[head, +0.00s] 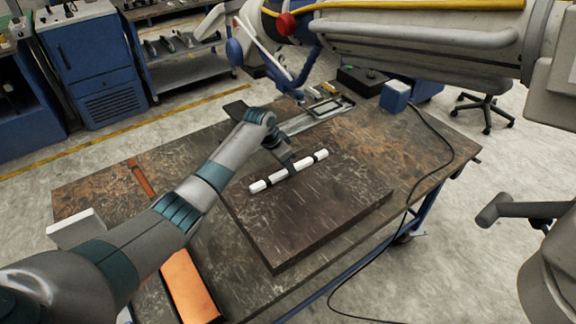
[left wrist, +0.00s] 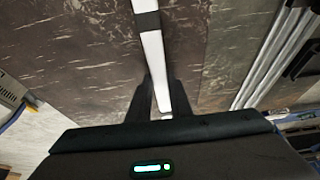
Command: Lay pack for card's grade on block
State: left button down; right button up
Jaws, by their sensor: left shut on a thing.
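A long white pack (head: 300,168) with two black bands lies across the dark flat block (head: 310,215) in the head view, over its far left part. My left gripper (head: 287,165) is shut on its middle. The left wrist view shows the white pack (left wrist: 152,50) between the two dark fingers (left wrist: 161,100). I cannot tell whether the pack touches the block or hangs just above it. I see no card that I can read; an orange panel (head: 188,285) lies at the near left, partly behind my arm. My right gripper is not in view.
The block stands on a worn brown table (head: 420,150). A red strip (head: 142,178) and a white box (head: 75,228) are at the left. A blue-and-white box (head: 395,97) stands at the far right. A black cable (head: 440,130) runs over the right edge. A large grey machine (head: 420,40) overhangs the back.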

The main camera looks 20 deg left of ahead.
pick_arm(q)
jog(key=c, duration=1.6)
grip_release()
jog(key=shift+f, duration=0.1)
jog(key=shift+r, duration=0.2)
jog(key=b+v, duration=0.2)
jog(key=v, duration=1)
